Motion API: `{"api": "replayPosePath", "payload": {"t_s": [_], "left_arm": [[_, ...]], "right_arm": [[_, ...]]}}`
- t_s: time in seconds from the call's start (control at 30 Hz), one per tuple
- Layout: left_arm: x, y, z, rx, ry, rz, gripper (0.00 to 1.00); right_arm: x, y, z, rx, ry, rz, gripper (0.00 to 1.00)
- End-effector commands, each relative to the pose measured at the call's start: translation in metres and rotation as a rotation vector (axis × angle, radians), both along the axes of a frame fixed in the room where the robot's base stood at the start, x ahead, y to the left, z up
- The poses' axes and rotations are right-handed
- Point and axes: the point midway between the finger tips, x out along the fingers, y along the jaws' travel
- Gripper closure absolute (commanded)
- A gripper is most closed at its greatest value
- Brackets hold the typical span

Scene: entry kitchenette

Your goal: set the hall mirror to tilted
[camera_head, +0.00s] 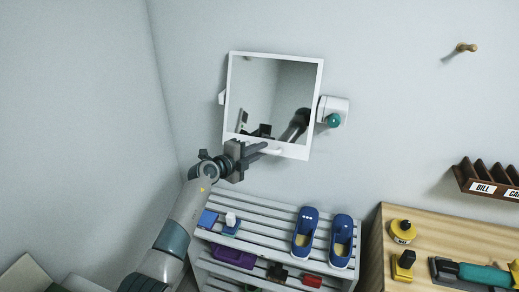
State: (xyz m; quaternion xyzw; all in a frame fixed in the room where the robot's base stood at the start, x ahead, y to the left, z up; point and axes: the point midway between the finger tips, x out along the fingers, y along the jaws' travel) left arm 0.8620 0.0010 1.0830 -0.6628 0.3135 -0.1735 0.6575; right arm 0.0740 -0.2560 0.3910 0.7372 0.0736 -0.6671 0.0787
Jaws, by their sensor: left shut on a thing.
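The hall mirror (270,95) hangs on the back wall, a square glass in a white frame. It sits between two white side mounts, and the right mount (334,108) carries a teal knob (333,120). The frame looks slightly rotated in the picture; its exact tilt I cannot tell. My left gripper (264,149) reaches up from below and is shut on the small white tab at the mirror's lower edge (275,151). The fingers partly hide the tab. The glass reflects dark parts of my arm. My right gripper is not in view.
Below the mirror stands a grey slatted rack (268,219) with blue shoes (305,232) and small items. A wooden bench (425,225) at right holds yellow and teal tools. A wall peg (466,47) and a labelled dark sorter (487,180) are at right. The left wall is bare.

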Motion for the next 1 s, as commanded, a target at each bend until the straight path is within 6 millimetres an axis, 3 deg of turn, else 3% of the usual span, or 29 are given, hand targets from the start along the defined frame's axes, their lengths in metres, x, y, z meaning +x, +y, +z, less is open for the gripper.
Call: {"api": "replayPosePath", "payload": {"t_s": [0.17,0.2,0.27,0.73,1.0], "left_arm": [[0.000,0.000,0.002,-0.001,-0.003,0.000,1.00],[0.000,0.000,0.002,-0.002,-0.004,0.001,0.79],[0.000,0.000,0.002,-0.002,-0.004,0.001,0.67],[-0.003,0.003,0.002,-0.001,-0.003,0.000,0.67],[-0.020,0.018,0.005,0.000,-0.004,0.001,0.67]], "right_arm": [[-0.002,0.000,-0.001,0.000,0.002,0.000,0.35],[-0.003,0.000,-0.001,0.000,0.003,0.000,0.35],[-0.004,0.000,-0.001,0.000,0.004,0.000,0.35],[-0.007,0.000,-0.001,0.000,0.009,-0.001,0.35],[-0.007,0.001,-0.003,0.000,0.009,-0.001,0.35]]}}
